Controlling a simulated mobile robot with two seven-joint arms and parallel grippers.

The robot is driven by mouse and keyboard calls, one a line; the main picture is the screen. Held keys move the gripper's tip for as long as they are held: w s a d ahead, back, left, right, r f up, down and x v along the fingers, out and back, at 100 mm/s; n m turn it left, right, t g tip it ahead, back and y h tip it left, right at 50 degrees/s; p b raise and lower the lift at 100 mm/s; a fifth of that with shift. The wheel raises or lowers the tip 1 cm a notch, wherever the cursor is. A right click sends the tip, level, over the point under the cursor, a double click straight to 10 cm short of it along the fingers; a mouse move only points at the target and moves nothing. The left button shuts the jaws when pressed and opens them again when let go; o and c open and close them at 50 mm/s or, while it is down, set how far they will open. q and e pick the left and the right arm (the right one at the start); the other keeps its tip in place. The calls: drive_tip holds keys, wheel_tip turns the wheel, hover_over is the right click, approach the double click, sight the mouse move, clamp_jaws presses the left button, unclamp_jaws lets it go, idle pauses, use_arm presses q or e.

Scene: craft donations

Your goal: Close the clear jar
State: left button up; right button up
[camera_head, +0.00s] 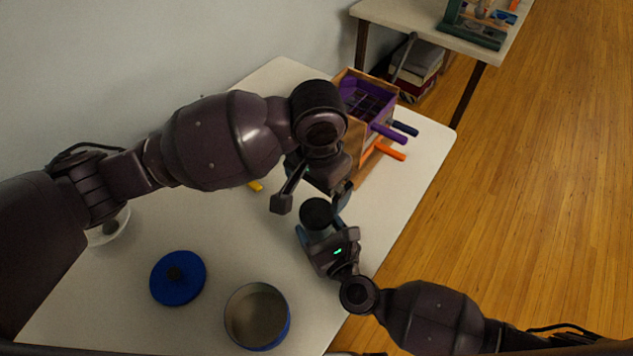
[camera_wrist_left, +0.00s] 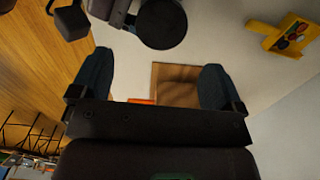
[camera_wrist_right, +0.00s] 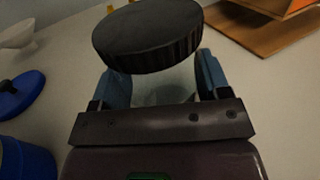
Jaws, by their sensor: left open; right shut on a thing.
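The clear jar (camera_wrist_right: 168,86) is held in my right gripper (camera_head: 318,232), whose blue fingers sit on both sides of the glass. A black ridged lid (camera_wrist_right: 150,36) covers the jar's mouth and looks tilted; I cannot tell whether it is seated. The lid (camera_head: 316,212) also shows in the head view, below my left gripper (camera_head: 336,198), and at the top of the left wrist view (camera_wrist_left: 162,22). My left gripper is open and empty, its fingers (camera_wrist_left: 156,74) apart from the lid. Most of the jar is hidden in the head view.
On the white table (camera_head: 215,228) are a blue lid (camera_head: 178,278), an open blue pot (camera_head: 257,317), a white bowl (camera_head: 108,228) and a wooden box with a purple drawer (camera_head: 368,102). A yellow holder (camera_wrist_left: 288,38) lies near the wall. Bare table surrounds the blue lid.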

sight(316, 212)
use_arm(q)
drive_tip(key=shift+a+n, duration=0.1)
drive_tip(key=shift+n, duration=0.3)
drive_tip(key=shift+f, duration=0.15)
drive_tip(key=shift+f, duration=3.85)
drive_tip(key=shift+c, duration=0.2)
drive_tip(key=c, duration=0.9)
drive_tip(key=m, duration=0.4)
drive_tip(key=shift+w, duration=0.1)
drive_tip(key=m, duration=0.4)
drive_tip(key=o, duration=1.1)
drive_tip(key=shift+c, duration=0.2)
